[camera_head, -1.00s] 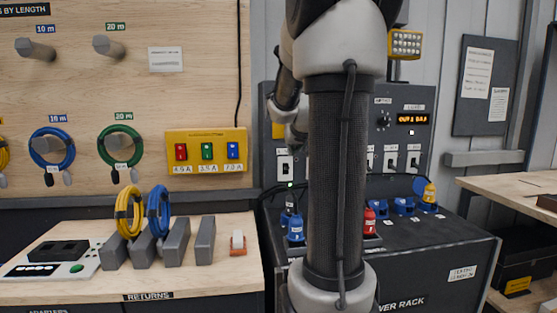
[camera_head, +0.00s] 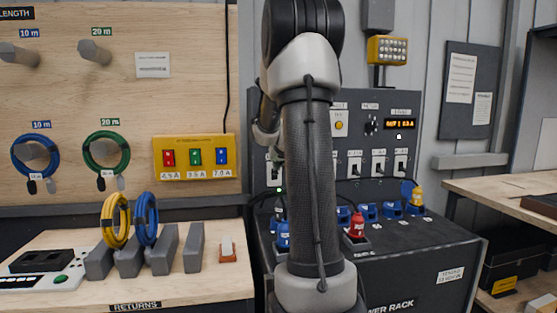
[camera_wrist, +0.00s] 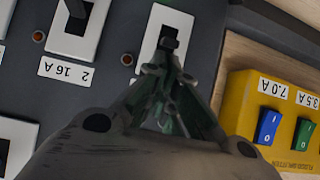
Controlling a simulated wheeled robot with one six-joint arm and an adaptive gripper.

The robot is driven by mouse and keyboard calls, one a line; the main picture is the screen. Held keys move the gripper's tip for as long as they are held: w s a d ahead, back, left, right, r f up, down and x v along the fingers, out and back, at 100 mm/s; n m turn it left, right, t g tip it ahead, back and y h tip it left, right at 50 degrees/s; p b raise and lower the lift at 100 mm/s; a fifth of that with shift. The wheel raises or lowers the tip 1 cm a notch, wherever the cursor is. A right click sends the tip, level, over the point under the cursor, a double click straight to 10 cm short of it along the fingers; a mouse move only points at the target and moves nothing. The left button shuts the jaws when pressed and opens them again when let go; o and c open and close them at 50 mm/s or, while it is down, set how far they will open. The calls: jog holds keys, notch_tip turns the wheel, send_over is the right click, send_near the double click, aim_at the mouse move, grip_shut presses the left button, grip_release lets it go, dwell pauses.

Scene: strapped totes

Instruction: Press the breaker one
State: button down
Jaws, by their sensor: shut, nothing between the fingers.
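In the wrist view, the breaker nearest the yellow box, which I take as breaker one (camera_wrist: 173,25), is a white plate with a dark toggle. My gripper (camera_wrist: 165,72) is shut and empty, its fingertips in front of the lower part of this plate, close to the toggle. I cannot tell whether they touch. Its label is hidden. Beside it is the breaker labelled "2 16 A" (camera_wrist: 78,28). In the head view, the leftmost breaker (camera_head: 273,168) shows partly beside my arm, which hides my gripper.
A yellow box (camera_head: 194,156) with red, green and blue switches is left of the power rack (camera_head: 415,262). Several more breakers (camera_head: 400,165) line the panel, with blue and red plugs (camera_head: 356,226) below. A bench (camera_head: 200,285) holds coiled cables and grey blocks.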

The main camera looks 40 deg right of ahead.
jog(key=shift+w+d+f, duration=0.15)
jog(key=shift+w+f, duration=0.05)
jog(key=shift+w, duration=0.05)
jog(key=shift+s+a+f+t, duration=0.25)
jog(key=shift+s+t, duration=0.1)
jog(key=shift+t, duration=0.35)
dwell(0.3)
jog(key=shift+s+f+h, duration=0.1)
jog(key=shift+h, duration=0.2)
jog(key=shift+s+a+f, duration=0.25)
jog(key=shift+s+f, duration=0.1)
jog(key=shift+f, duration=0.35)
jog(key=shift+s+a+f, duration=0.2)
jog(key=shift+s+f, duration=0.15)
jog(key=shift+f, duration=0.35)
dwell(0.7)
jog(key=shift+r, duration=0.8)
